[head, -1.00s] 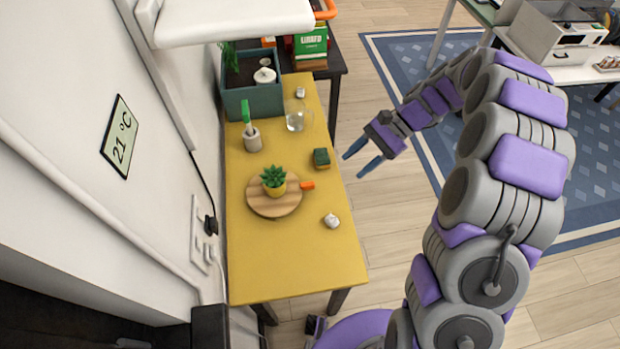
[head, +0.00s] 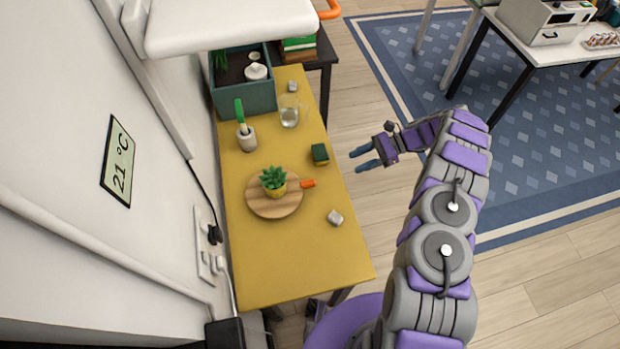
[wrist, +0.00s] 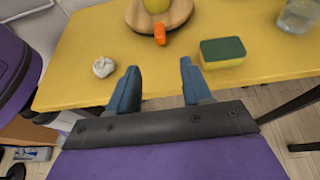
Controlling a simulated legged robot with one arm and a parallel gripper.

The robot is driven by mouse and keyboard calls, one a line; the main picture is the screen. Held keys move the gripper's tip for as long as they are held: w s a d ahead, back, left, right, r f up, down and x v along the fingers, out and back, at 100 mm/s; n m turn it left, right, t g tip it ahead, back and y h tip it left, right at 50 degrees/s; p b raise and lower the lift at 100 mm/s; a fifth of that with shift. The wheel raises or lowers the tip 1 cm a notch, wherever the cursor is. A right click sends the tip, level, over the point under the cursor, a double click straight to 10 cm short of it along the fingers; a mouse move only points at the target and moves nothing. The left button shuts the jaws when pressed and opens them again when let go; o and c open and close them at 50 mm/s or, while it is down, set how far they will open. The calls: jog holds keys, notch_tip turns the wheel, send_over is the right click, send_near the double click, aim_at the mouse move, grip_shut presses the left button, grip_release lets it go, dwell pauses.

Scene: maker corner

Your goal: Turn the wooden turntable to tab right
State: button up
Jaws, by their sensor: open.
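The round wooden turntable (head: 262,207) lies on the yellow table with a potted succulent (head: 273,182) standing on it. Its orange tab (head: 307,183) sticks out on the right side, slightly up, in the head view. In the wrist view the turntable (wrist: 178,18) is at the top, cut off by the frame, and the tab (wrist: 160,34) points toward my gripper. My gripper (head: 362,158) is open and empty, off the table's right edge, apart from the tab. Its two blue fingers (wrist: 157,78) show in the wrist view.
On the yellow table (head: 290,260) are a green and yellow sponge (head: 320,154), a crumpled pale lump (head: 335,217), a glass jug (head: 289,112), a cup with a green-handled tool (head: 246,137) and a teal planter box (head: 245,97). The table's front part is clear.

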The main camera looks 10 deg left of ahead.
aim_at(314, 180)
jog(key=b+x, duration=0.2)
jog(key=x, duration=1.5)
jog(key=shift+s+a+f, duration=0.1)
jog(key=shift+a, duration=0.05)
jog(key=shift+c, duration=0.3)
grip_shut()
